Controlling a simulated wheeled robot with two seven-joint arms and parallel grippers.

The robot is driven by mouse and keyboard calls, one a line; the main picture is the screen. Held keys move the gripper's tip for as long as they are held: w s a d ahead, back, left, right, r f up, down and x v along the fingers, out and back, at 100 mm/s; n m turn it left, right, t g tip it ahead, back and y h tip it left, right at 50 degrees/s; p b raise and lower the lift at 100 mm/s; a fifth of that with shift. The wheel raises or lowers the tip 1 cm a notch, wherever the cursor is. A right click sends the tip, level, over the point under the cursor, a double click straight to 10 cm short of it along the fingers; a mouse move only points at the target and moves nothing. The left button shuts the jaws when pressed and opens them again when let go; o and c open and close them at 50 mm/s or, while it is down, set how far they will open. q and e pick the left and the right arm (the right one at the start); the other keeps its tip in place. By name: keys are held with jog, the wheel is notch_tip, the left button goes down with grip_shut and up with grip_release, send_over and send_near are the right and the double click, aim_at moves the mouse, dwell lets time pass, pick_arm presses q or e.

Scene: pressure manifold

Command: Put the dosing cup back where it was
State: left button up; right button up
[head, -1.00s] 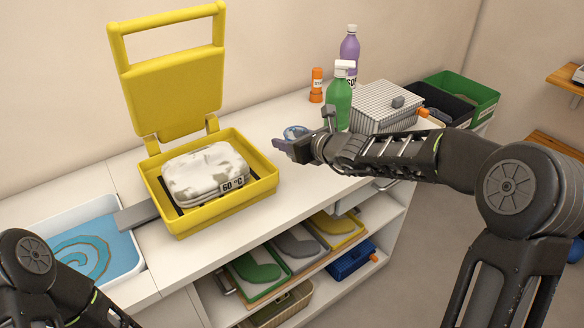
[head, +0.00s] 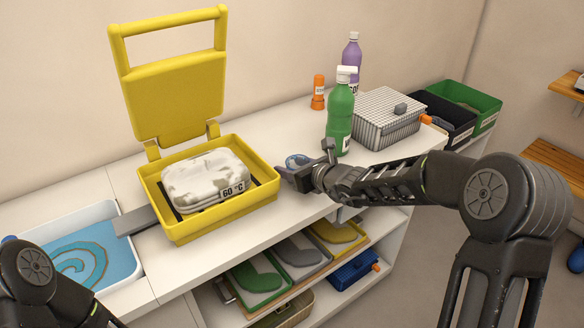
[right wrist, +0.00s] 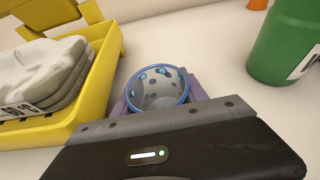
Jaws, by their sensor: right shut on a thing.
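The dosing cup (head: 297,160) is small and clear with a blue rim and blue spots; in the right wrist view (right wrist: 157,92) I look into its open top. My right gripper (head: 293,172) is shut on it, with purplish finger pads at its sides in the right wrist view. It is over the white counter, between the yellow press tray and the green bottle. Whether the cup's base touches the counter is hidden. My left arm shows at the lower left, but its gripper is out of view.
The open yellow press (head: 160,225) holds a pale bag labelled 60 °C. A green bottle (head: 340,122), purple bottle (head: 351,65), orange glue stick (head: 318,92) and striped box (head: 385,125) stand behind and right. A blue-filled white tray (head: 130,262) is at left. The counter's front strip is clear.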

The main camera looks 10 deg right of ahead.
jog(key=shift+f, duration=0.1)
jog(key=shift+f+b, duration=0.1)
jog(key=shift+b, duration=0.2)
jog(key=o, duration=1.4)
jog(key=shift+c, duration=0.2)
jog(key=shift+r+p, duration=0.35)
jog(key=shift+p, duration=0.1)
jog(key=v, duration=1.2)
jog(key=shift+s+f+p, duration=0.1)
jog(key=shift+f+p, duration=0.1)
jog(key=shift+p, duration=0.2)
